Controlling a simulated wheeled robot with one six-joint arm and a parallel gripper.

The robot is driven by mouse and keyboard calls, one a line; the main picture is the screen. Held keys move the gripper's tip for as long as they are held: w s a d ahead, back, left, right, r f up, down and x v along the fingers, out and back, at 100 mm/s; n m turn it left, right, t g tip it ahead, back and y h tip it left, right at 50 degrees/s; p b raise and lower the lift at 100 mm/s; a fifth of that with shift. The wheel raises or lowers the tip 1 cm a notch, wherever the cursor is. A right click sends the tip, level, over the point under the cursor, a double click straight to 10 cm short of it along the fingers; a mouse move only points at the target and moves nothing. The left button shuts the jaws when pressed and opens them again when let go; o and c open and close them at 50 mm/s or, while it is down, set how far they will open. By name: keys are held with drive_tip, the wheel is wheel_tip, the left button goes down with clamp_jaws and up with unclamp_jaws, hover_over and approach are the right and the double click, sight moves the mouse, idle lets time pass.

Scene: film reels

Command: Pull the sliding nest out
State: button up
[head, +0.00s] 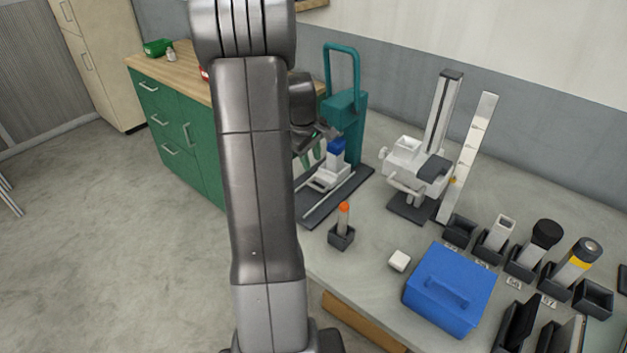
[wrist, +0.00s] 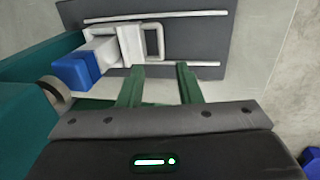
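The sliding nest (head: 327,179) is a light grey block on two pale rails over a dark base plate (head: 312,211), beneath the teal press (head: 350,115). In the wrist view the nest (wrist: 100,47) has a loop handle (wrist: 161,40) on its right side. A pale piece with a blue top (head: 336,147) stands in the nest; the blue top (wrist: 76,72) also shows in the wrist view. My gripper (wrist: 160,68) is open and empty, its two green fingers pointing toward the handle and apart from it in the picture. In the head view my gripper (head: 311,156) is beside the press, partly behind my arm.
A dark holder (head: 341,237) with an orange-topped item stands near the base plate. A grey-white stand (head: 420,165) is behind. The rails right of the handle look clear.

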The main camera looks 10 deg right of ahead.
sight(317, 187)
drive_tip(key=f, duration=0.3)
drive_tip(key=w+d+f, duration=0.1)
drive_tip(key=f, duration=0.3)
drive_tip(key=f+p, duration=0.1)
drive_tip(key=f, duration=0.2)
drive_tip(key=shift+w+d+f, duration=0.15)
drive_tip(key=shift+d+f, duration=0.1)
drive_tip(key=shift+d, duration=0.1)
clamp_jaws()
